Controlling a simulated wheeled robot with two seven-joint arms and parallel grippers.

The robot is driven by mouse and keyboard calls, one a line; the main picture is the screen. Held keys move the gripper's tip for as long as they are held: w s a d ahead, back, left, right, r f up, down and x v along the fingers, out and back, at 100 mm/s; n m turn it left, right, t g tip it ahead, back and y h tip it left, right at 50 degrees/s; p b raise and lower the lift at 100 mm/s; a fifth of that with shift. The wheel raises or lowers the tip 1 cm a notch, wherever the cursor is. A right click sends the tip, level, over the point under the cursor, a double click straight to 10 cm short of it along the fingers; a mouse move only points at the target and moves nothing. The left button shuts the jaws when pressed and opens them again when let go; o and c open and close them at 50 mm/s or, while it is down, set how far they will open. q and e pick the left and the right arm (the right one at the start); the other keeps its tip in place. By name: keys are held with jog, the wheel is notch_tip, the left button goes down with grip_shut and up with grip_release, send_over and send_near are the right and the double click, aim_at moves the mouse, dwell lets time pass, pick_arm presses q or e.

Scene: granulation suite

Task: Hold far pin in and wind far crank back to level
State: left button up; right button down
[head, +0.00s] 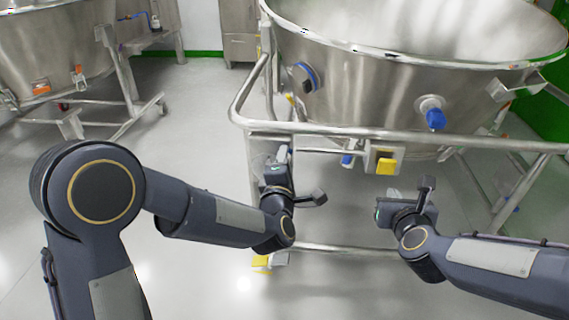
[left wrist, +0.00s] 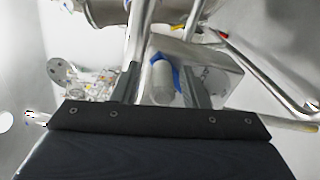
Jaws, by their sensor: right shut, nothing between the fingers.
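My left gripper (head: 281,156) is raised at the left part of the bowl's tubular frame. In the left wrist view its two fingers (left wrist: 163,85) stand apart. A pale grey cylinder with a blue collar (left wrist: 162,80) shows between them, with gaps on both sides; I cannot tell if it is the far pin or part of the far crank. My right gripper (head: 388,196) is shut and empty, below the rail and the yellow block (head: 387,166). A small blue piece (head: 347,159) hangs under the rail left of that block. No crank can be made out clearly.
The large steel bowl (head: 375,90) rests above its tubular rail (head: 400,137). A blue knob (head: 434,118) and a blue-ringed port (head: 306,77) stick out of its wall. A lower bar (head: 340,251) crosses beneath. Another vessel (head: 50,50) stands back left. Open floor lies between.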

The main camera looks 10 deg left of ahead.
pick_arm(q)
jog(key=shift+o, duration=0.9)
jog(key=shift+f, duration=0.1)
jog(key=s, duration=1)
